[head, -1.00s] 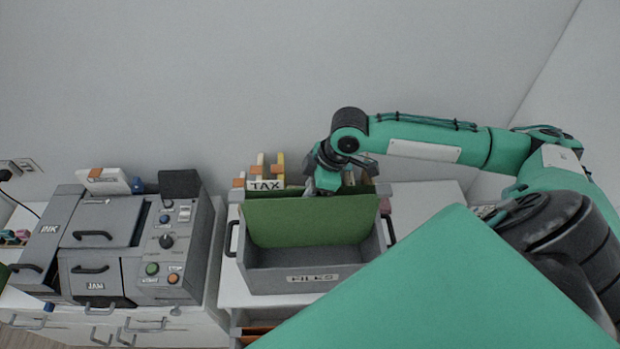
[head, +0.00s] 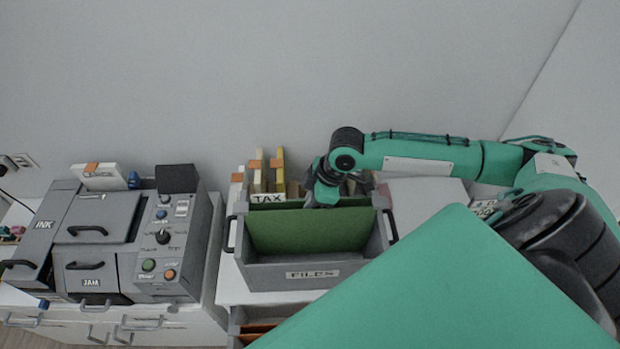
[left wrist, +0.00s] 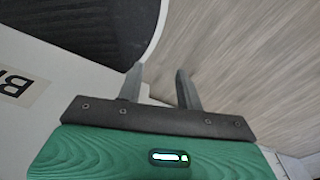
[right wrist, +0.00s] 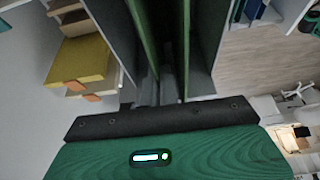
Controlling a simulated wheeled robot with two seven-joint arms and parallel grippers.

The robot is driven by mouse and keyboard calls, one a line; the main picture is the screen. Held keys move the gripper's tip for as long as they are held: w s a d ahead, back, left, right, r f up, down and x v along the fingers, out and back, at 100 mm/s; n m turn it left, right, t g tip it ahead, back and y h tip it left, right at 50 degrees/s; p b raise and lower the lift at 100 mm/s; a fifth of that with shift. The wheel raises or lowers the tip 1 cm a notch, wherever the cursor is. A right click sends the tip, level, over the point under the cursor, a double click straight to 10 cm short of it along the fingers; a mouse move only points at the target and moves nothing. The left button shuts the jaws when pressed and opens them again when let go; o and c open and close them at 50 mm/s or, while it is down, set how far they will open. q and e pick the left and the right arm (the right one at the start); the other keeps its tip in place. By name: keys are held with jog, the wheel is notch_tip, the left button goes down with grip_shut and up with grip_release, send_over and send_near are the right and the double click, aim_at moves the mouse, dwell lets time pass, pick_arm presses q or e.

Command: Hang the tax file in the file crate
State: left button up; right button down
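The tax file (head: 338,201) is a green folder with a white TAX tab at its left end. It stands upright inside the grey file crate (head: 287,278), its top edge near the crate's rim. A broad green panel (head: 310,232) stands in front of it; I cannot tell if this is part of the same file. My right gripper (head: 322,198) is at the file's top edge, over the crate. In the right wrist view its fingers (right wrist: 160,88) are close together on the green sheet. My left gripper (left wrist: 158,88) is open and empty, outside the head view.
Several upright binders (head: 267,173) stand behind the crate. A grey machine (head: 165,245) with buttons and INK and JAM labels stands left of it. The white desk top (head: 232,285) leaves a narrow strip between them. The wall rises close behind.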

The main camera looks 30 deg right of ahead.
jog(key=shift+f, duration=1.15)
dwell(0.5)
jog(key=shift+f+b, duration=0.4)
jog(key=shift+f, duration=0.75)
dwell(0.4)
jog(key=c, duration=1.6)
grip_release()
jog(key=shift+r, duration=0.1)
